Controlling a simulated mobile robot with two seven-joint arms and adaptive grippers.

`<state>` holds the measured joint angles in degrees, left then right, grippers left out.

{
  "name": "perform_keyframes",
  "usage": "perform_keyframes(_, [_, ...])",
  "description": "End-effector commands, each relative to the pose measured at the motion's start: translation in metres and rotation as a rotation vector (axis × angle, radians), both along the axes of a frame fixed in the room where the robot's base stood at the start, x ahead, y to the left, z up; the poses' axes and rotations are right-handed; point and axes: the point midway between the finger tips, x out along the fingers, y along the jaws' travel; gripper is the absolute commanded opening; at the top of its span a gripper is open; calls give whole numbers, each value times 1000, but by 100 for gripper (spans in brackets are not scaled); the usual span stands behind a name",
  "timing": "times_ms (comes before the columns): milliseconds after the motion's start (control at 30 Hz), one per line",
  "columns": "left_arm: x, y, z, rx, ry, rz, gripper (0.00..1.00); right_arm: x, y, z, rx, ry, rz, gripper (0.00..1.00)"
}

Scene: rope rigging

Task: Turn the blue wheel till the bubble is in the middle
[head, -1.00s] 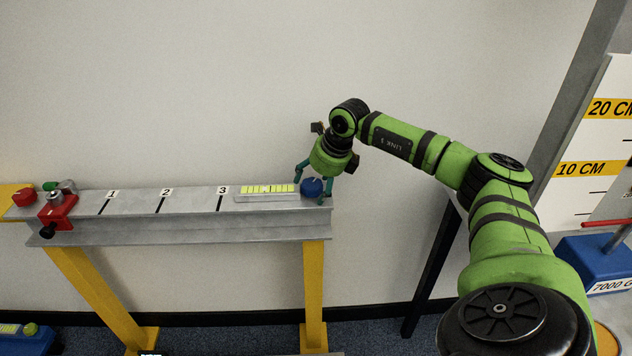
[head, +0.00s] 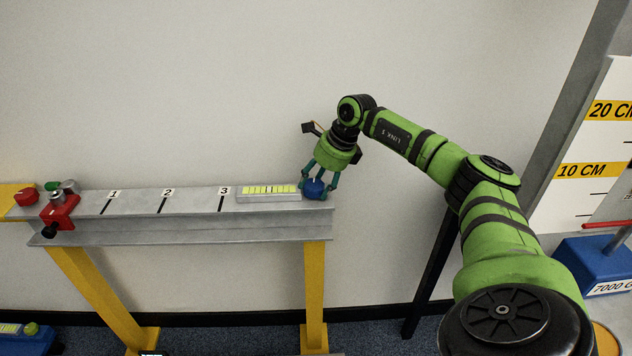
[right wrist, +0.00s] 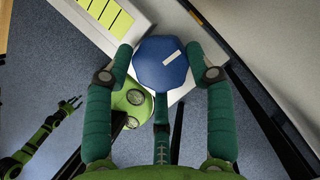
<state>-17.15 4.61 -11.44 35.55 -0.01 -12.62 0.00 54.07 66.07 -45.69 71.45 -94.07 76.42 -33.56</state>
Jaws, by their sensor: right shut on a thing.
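The blue wheel (head: 314,189) sits at the right end of the grey beam, with a white mark on its top. My right gripper (head: 319,186) is shut on it from above. In the right wrist view, teal fingers press both sides of the blue wheel (right wrist: 163,63), and its white mark points to the upper right. The yellow-green level vial (head: 268,190) lies just left of the wheel; its bubble is too small to make out. The vial (right wrist: 105,12) is partly cut off in the wrist view. My left gripper (right wrist: 72,104) shows small there, fingers apart and empty.
The grey beam (head: 190,203) carries marks 1, 2 and 3 and stands on yellow legs (head: 314,290). A red clamp (head: 60,210) is at its left end. A blue weight block (head: 598,262) and a centimetre scale (head: 600,150) stand at the right.

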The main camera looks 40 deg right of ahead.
Motion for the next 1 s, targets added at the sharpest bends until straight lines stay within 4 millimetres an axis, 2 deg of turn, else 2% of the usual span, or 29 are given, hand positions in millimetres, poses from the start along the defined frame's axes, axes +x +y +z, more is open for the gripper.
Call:
perform_keyframes(33, [0, 0, 0, 0, 0, 0, 54, -4, -3, -5, -8, 18, 9, 22])
perform_keyframes(333, [0, 0, 0, 0, 1, 0, 54, -5, -4, -6, -10, 20, 17, 22])
perform_keyframes(367, [0, 0, 0, 0, 1, 0, 54, -5, -4, -6, -11, 19, 17, 59])
perform_keyframes(400, [0, 0, 0, 0, 1, 0, 54, -5, -4, -6, -11, 19, 17, 75])
perform_keyframes(767, [-2, 1, 0, 2, 3, 0, 54, -2, -2, -1, -6, 7, 18, 76])
perform_keyframes(867, [-2, 1, 0, 1, 3, 0, 54, -4, -4, 6, -6, 4, 17, 76])
perform_keyframes(1000, [-1, 0, 0, 0, 2, 0, 54, -12, -10, 28, -7, 4, 16, 76])
